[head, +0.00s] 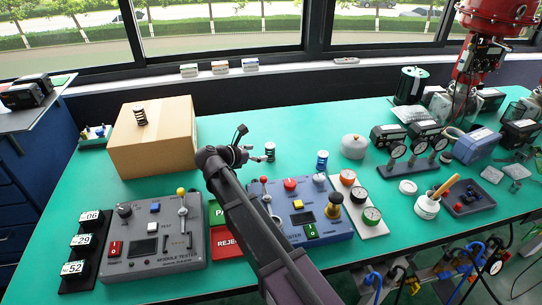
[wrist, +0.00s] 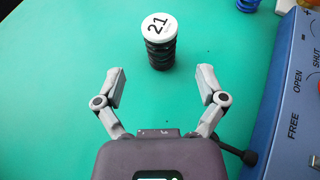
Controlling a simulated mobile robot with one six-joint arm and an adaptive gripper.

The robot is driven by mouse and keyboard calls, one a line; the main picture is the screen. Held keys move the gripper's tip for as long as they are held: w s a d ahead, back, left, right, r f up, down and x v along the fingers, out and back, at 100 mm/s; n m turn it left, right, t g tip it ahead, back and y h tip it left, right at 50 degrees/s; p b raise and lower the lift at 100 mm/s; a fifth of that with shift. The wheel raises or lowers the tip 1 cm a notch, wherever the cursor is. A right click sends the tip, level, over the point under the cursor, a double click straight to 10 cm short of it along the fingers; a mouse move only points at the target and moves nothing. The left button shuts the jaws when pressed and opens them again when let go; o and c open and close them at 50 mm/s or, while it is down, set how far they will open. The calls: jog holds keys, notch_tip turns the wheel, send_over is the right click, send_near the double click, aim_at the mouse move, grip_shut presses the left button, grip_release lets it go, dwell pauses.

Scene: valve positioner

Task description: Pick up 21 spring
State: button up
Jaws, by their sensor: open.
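The 21 spring (wrist: 160,50) is a dark coil with a white top marked "21". It stands upright on the green table, straight ahead of my gripper in the wrist view. It also shows in the head view (head: 270,152), just right of my gripper (head: 245,155). My gripper (wrist: 160,88) is open and empty in the wrist view. Its two fingers are spread to either side, and the spring stands beyond the fingertips, apart from them.
A blue tester box (head: 290,212) lies to the right of the gripper in the wrist view. A blue spring (head: 322,160) stands further right. A cardboard box (head: 165,150) with a dark spring (head: 140,115) on top stands at left. The green table around the 21 spring is clear.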

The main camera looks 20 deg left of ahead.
aim_at(266, 150)
jog(key=shift+w+d+f, duration=0.1)
jog(key=shift+w+d, duration=0.05)
jog(key=shift+w, duration=0.05)
dwell(0.3)
jog(key=shift+r+b+x, duration=0.15)
jog(key=shift+b+x, duration=0.25)
jog(key=shift+x, duration=0.9)
jog(key=shift+r+b+x, duration=0.1)
jog(key=shift+b+x, duration=0.25)
jog(key=shift+x, duration=0.95)
jog(key=shift+d, duration=0.1)
grip_shut()
